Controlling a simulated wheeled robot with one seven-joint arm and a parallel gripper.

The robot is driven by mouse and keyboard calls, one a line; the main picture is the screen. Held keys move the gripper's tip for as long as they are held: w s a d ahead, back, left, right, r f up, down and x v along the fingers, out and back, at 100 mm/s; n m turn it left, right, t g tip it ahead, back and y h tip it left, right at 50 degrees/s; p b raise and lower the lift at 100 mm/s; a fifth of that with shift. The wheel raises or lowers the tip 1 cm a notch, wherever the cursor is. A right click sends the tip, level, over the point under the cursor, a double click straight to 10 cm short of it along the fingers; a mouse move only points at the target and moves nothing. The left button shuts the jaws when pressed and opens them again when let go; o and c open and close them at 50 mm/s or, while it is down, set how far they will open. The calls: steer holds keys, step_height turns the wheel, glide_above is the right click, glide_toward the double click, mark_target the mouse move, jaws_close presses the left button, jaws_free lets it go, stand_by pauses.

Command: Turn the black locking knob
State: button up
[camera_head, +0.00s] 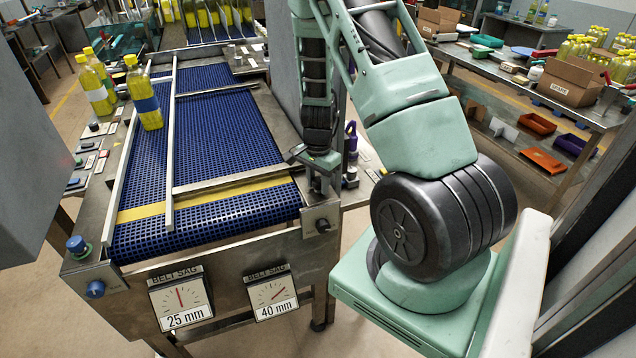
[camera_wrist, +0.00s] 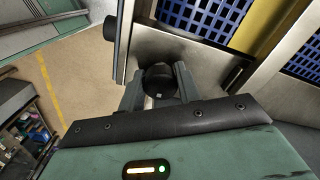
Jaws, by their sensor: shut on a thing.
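A round black knob (camera_wrist: 160,80) sits on the metal top plate at the belt's right near corner. In the wrist view my gripper (camera_wrist: 160,86) points down at it, with one finger on each side, and is shut on it. In the head view my gripper (camera_head: 320,183) is at that corner, and the knob under it is mostly hidden by the fingers. A second black knob (camera_head: 322,226) sticks out of the front plate just below. It also shows in the wrist view (camera_wrist: 110,28), apart from my fingers.
The blue belt (camera_head: 225,130) has a yellow stripe and metal divider rails (camera_head: 171,150). Yellow bottles (camera_head: 143,95) stand at its left. Blue knobs (camera_head: 95,289) are at the left near corner. Dials below read 25 mm (camera_head: 180,303) and 40 mm (camera_head: 272,294).

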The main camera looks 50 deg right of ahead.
mark_target(318, 180)
steer(key=o, duration=1)
steer(key=shift+c, duration=0.2)
step_height(318, 180, up, 17)
steer(key=b, duration=0.1)
steer(key=shift+r, duration=0.2)
